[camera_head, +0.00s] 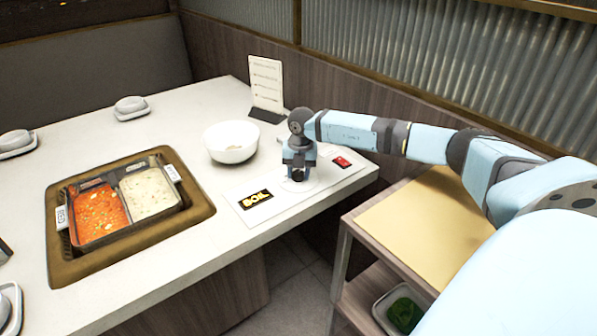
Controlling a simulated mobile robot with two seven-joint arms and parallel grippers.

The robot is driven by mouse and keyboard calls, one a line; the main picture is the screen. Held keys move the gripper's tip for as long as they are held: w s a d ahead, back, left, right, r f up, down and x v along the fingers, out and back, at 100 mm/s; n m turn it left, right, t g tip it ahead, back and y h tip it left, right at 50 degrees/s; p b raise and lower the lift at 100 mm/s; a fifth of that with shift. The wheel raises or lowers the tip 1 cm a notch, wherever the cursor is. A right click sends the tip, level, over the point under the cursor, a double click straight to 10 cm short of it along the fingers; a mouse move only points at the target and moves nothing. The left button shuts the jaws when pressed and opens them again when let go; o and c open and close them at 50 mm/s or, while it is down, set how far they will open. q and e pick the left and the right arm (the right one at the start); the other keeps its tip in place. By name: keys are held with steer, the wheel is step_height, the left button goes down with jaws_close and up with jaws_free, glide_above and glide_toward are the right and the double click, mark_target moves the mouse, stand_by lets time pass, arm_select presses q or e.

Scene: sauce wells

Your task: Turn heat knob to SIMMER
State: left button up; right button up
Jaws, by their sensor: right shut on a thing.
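A white control panel (262,215) lies at the table's right front edge. It bears a black display (256,199) with "BOIL" in yellow letters and a red switch (342,162). The dark heat knob (298,175) sits between them, mostly hidden by my right gripper. My right gripper (298,170) points straight down over the panel and is shut on the knob. The knob's pointer and any marks around it cannot be made out. My left gripper is not in view.
A divided pot (72,243) with red and white broth sits sunk in the table (200,215). A white bowl (231,142) and a menu stand (266,84) stand near my right gripper. A side cart (415,225) with a green item in a tray below stands at right.

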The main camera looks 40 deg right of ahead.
mark_target(300, 171)
steer(key=shift+r+n, duration=0.1)
steer(key=shift+n, duration=0.2)
steer(key=n+p, duration=0.2)
steer(key=n, duration=0.1)
steer(key=shift+n, duration=0.4)
steer(key=n+p, duration=0.1)
steer(key=n, duration=0.4)
steer(key=shift+w, duration=0.1)
steer(key=o, duration=0.9)
steer(key=r, duration=0.4)
steer(key=r+p, duration=0.1)
steer(key=r, duration=0.8)
steer(key=shift+d+r+p, duration=0.3)
steer(key=shift+d+r, duration=0.05)
steer(key=shift+d, duration=0.05)
